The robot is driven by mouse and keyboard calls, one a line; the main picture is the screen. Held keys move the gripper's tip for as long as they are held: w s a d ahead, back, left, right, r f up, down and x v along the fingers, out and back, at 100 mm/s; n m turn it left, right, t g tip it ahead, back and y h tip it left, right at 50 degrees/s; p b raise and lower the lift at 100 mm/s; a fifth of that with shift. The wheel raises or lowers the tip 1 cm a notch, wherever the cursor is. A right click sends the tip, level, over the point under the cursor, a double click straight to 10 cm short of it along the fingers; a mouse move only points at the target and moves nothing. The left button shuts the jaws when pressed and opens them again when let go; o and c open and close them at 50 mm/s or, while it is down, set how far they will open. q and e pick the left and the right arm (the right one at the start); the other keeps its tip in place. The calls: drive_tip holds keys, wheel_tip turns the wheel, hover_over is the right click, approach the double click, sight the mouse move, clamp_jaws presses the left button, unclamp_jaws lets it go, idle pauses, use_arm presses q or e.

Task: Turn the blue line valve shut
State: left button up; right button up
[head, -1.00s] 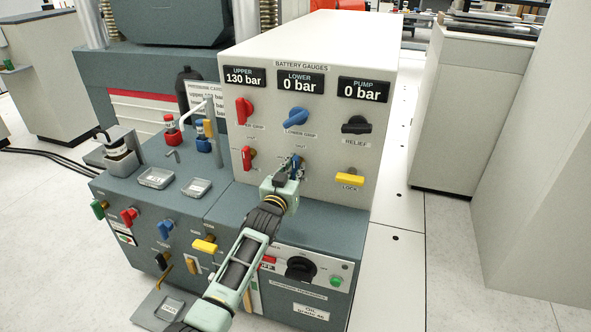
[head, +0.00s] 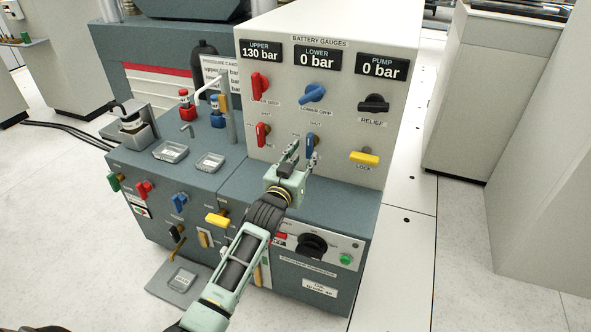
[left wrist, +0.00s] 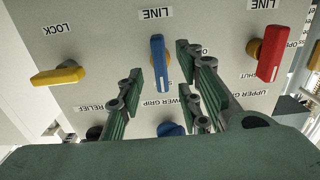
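The blue line valve (head: 311,145) is on the lower row of the gauge panel, in the middle column. Its handle stands roughly upright in the head view. It also shows near the centre of the left wrist view (left wrist: 159,62), which is upside down. My left gripper (head: 300,158) is in front of it. The fingers (left wrist: 160,85) are spread apart, one on each side of the blue handle, with gaps visible between them and the handle. The gripper partly hides the valve's lower end and labels in the head view. My right gripper is not in view.
The red line valve (head: 262,135) is to the left, and the yellow lock handle (head: 364,158) to the right. The blue lower grip valve (head: 312,93) is above. The bench top (head: 262,190) lies below the panel. Gauges read 130, 0 and 0 bar.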

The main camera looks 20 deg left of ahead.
use_arm(q)
drive_tip(key=s, duration=0.6)
drive_tip(key=shift+s, duration=0.15)
drive_tip(key=shift+a, duration=0.1)
